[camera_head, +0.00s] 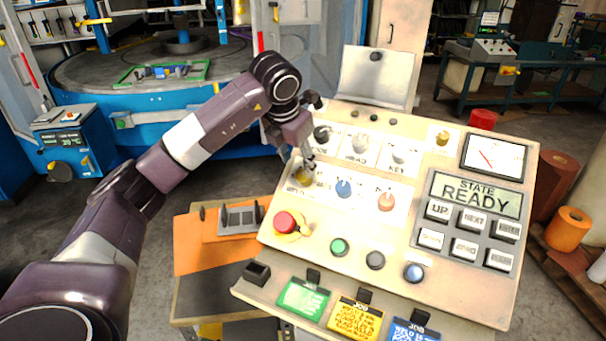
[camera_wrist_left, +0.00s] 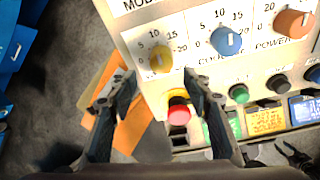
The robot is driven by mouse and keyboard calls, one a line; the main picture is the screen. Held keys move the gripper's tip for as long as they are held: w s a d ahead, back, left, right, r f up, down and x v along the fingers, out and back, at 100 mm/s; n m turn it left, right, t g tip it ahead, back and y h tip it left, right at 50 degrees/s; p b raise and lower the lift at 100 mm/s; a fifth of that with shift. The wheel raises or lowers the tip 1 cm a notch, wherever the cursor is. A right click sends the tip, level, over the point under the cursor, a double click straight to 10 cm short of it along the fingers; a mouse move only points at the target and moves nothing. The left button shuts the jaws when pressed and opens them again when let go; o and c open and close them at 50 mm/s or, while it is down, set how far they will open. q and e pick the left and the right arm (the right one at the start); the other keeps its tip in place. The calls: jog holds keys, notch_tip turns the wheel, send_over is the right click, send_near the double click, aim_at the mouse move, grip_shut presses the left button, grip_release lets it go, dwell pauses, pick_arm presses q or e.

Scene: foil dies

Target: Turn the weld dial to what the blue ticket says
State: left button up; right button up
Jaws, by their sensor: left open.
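The yellow dial (camera_head: 303,176), whose label seems to read weld, is the leftmost of three lower dials on the sloped panel. A dark claw shape (camera_wrist_left: 295,156) low in the wrist view may be my right gripper.
A blue dial (camera_head: 343,187) and an orange dial (camera_head: 386,201) sit right of the yellow one. The red button (camera_head: 286,222) lies just below it. Green (camera_head: 302,299) and yellow (camera_head: 354,318) tickets stand left of the blue one. The display (camera_head: 476,193) reads READY.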

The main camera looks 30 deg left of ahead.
aim_at(302, 176)
pick_arm(q)
jog(key=p+x, duration=0.2)
jog(key=x, duration=0.5)
jog(key=shift+f, duration=0.2)
jog(key=shift+d, duration=0.1)
jog(key=shift+w, duration=0.1)
jog(key=c, duration=1.2)
jog(key=shift+o, duration=0.2)
